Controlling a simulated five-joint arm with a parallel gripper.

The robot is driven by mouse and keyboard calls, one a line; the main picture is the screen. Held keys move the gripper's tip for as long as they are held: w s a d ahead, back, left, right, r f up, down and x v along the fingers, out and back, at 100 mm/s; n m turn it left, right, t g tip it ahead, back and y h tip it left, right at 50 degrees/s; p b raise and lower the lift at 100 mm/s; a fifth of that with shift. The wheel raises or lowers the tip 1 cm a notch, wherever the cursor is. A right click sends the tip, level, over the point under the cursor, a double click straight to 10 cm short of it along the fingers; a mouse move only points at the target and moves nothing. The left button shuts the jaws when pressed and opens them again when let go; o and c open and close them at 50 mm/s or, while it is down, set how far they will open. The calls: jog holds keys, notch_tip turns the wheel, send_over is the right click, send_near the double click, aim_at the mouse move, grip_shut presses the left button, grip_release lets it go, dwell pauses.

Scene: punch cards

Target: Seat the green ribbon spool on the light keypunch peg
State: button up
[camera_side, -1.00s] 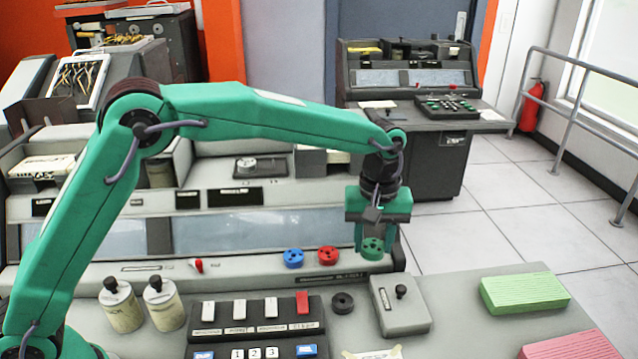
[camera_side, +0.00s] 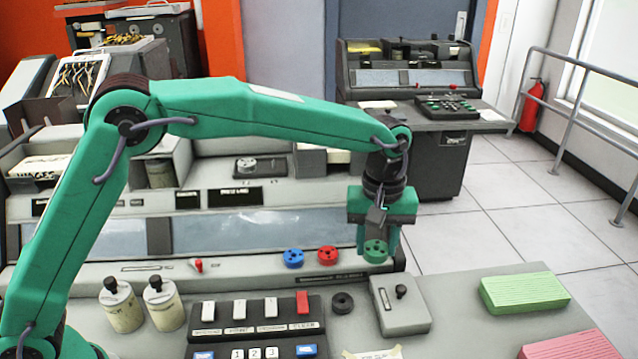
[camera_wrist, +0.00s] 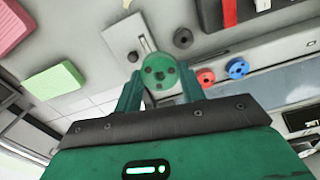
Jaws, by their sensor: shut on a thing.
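The green ribbon spool (camera_side: 376,251) is a small round disc with dark holes in its face. My gripper (camera_side: 377,240) is shut on it, one finger at each side. In the wrist view the spool (camera_wrist: 160,71) sits between the two fingertips, its holed face toward the camera. In the side view it hangs near the right end of the light keypunch's front ledge (camera_side: 225,277), to the right of a red spool (camera_side: 327,255) and a blue spool (camera_side: 293,258). I cannot make out the light keypunch peg for certain. Contact under the green spool cannot be told.
A grey box with a black knob (camera_side: 401,291) stands just in front. Beside it are a black ring (camera_side: 342,303) and a key panel (camera_side: 255,318). Green cards (camera_side: 524,293) lie right on the desk. A dark keypunch (camera_side: 420,150) stands behind. Desk between box and cards is clear.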

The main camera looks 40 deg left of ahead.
jog(key=shift+r, duration=0.15)
jog(key=shift+r, duration=1.35)
notch_tip(320, 180, up, 11)
jog(key=w+a+n, duration=0.2)
jog(key=w+a, duration=0.1)
jog(key=a, duration=0.9)
jog(key=w+a+n, duration=0.1)
jog(key=w+a, duration=0.2)
jog(key=a, duration=0.8)
jog(key=w+a+n, duration=0.2)
jog(key=w+a, duration=0.2)
jog(key=a, duration=0.8)
jog(key=shift+s+f, duration=0.15)
jog(key=shift+f, duration=1.15)
jog(key=shift+s+f, duration=0.1)
jog(key=shift+f, duration=1.2)
jog(key=shift+f, duration=0.1)
